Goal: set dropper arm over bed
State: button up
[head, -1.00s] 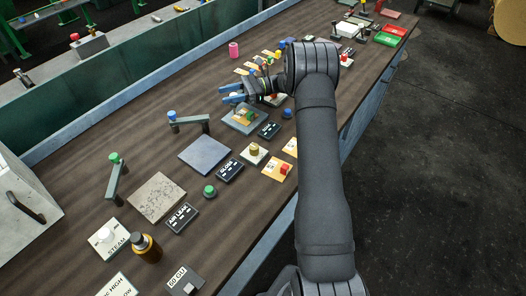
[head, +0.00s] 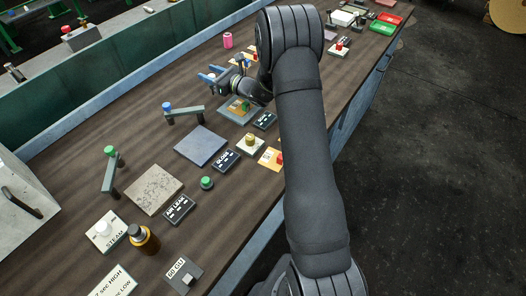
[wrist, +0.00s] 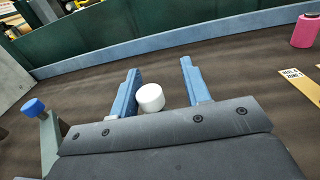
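What the knob is fixed to is hidden by my gripper. A swing arm with a blue knob (head: 184,112) stands beside a bare blue-grey plate (head: 201,146). A swing arm with a green knob (head: 110,170) stands beside a speckled plate (head: 153,190). Neither arm is over its plate.
Black label plates, including GLOSS (head: 225,160) and AIR LEAK (head: 179,209), line the near side. A brown bottle (head: 143,239) stands at front left. A pink cylinder (head: 227,40) stands beyond my gripper. A green wall with a blue-grey rail (wrist: 190,41) bounds the far side.

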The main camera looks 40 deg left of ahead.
jog(key=shift+t, duration=0.3)
jog(key=d, duration=1.1)
jog(key=w+d, duration=0.1)
jog(key=d, duration=0.5)
jog(key=shift+d, duration=0.35)
jog(key=s+d+r+n+g+h, duration=0.2)
jog(key=s+n+g+h, duration=0.1)
jog(key=s+n, duration=0.4)
jog(key=s+d+r+n+g+h, duration=0.2)
jog(key=s+n+g+h, duration=0.1)
jog(key=s+n, duration=0.35)
jog(key=s+d+n+t+h, duration=0.1)
jog(key=s+d+n+h, duration=0.3)
jog(key=d+n, duration=0.3)
jog(key=s+d+n+h, duration=0.3)
jog(key=d+n+h, duration=0.1)
jog(key=d+n, duration=0.3)
jog(key=shift+s+d+t, duration=0.3)
jog(key=shift+s+t, duration=0.05)
jog(key=shift+t, duration=0.05)
